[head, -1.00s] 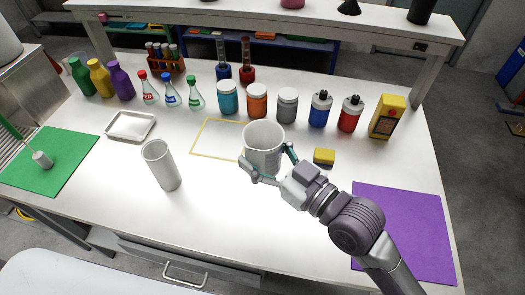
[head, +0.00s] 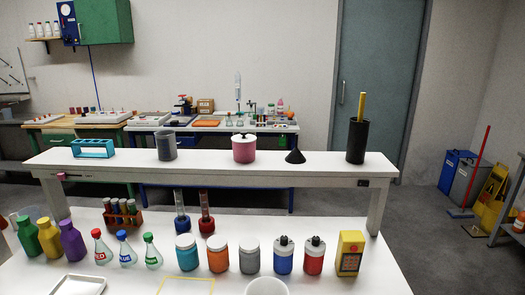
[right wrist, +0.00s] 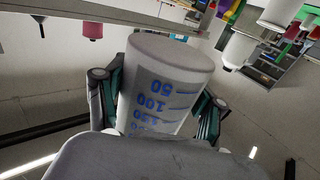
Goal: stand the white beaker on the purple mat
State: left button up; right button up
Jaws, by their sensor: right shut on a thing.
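The white beaker (right wrist: 168,75) has blue volume marks. In the right wrist view it sits between the two fingers of my right gripper (right wrist: 160,92), which is shut on it. In the head view only the beaker's rim (head: 266,287) shows, at the bottom edge. My right gripper is below the head frame. The purple mat cannot be made out in the current frames. My left gripper is in neither current view.
Jars, including a grey jar (head: 249,258), red and blue bottles, flasks and a yellow device (head: 349,254) line the bench behind the beaker. A white tray (head: 78,285) is at the lower left. A raised shelf (head: 215,169) crosses behind, with several vessels on it.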

jog(key=s+d+f+m+t+h, duration=0.1)
jog(key=s+d+f+m+h, duration=0.1)
jog(key=d+h, duration=0.3)
jog(key=s+d+f+m+t+h, duration=0.2)
jog(key=d+f+m+h, duration=0.3)
jog(key=d, duration=0.8)
jog(key=shift+s+d+t+h, duration=0.3)
jog(key=shift+s+d+h, duration=0.1)
jog(key=shift+s, duration=0.4)
jog(key=shift+f, duration=0.1)
